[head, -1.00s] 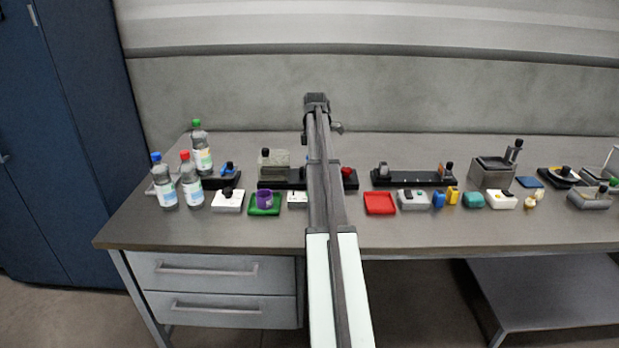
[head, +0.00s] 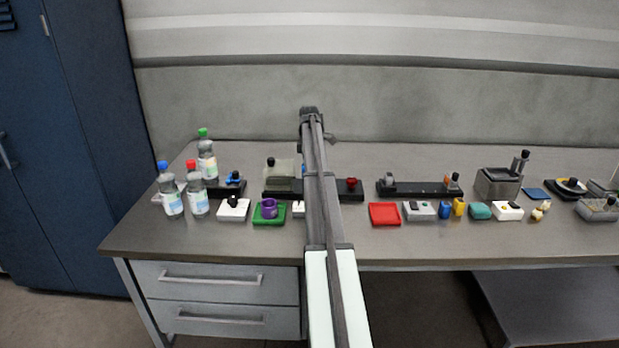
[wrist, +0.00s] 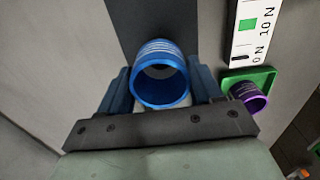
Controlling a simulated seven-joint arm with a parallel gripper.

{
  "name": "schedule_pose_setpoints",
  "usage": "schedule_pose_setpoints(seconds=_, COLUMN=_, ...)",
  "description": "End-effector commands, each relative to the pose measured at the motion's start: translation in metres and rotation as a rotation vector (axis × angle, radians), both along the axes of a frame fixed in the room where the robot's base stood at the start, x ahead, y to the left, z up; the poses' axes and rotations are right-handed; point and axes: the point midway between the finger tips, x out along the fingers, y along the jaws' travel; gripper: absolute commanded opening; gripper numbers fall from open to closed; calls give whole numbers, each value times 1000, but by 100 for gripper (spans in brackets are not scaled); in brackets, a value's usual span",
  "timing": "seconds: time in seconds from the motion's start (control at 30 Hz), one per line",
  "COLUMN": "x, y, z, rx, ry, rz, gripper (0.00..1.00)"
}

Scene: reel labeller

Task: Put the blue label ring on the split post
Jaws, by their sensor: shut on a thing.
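The blue label ring (wrist: 160,75) is between the two fingers of my gripper (wrist: 160,88) in the wrist view. The gripper is shut on it, and I look into the ring's open round end. The ring's upper side carries pale printed lines. In the head view my arm covers the middle of the bench, so the gripper cannot be made out there. I cannot pick out the split post for certain in either view. A dark strip (wrist: 150,18) lies behind the ring in the wrist view.
A purple ring (head: 269,208) sits on a green tray (head: 262,220), left of my arm. Three bottles (head: 198,190) stand at the left. A red tray (head: 384,215) and a long black fixture (head: 415,190) are to the right. The bench front is clear.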

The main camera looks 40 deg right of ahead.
Motion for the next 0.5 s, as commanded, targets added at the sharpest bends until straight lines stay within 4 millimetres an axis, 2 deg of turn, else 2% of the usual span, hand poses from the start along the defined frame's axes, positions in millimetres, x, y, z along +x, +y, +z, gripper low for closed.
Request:
schedule_pose_setpoints(seconds=0.37, x=0, y=0, z=-37, rx=1, ry=1, rz=1, gripper=36)
schedule_pose_setpoints(seconds=0.5, x=0, y=0, z=-40, rx=0, ry=0, rz=1, gripper=36)
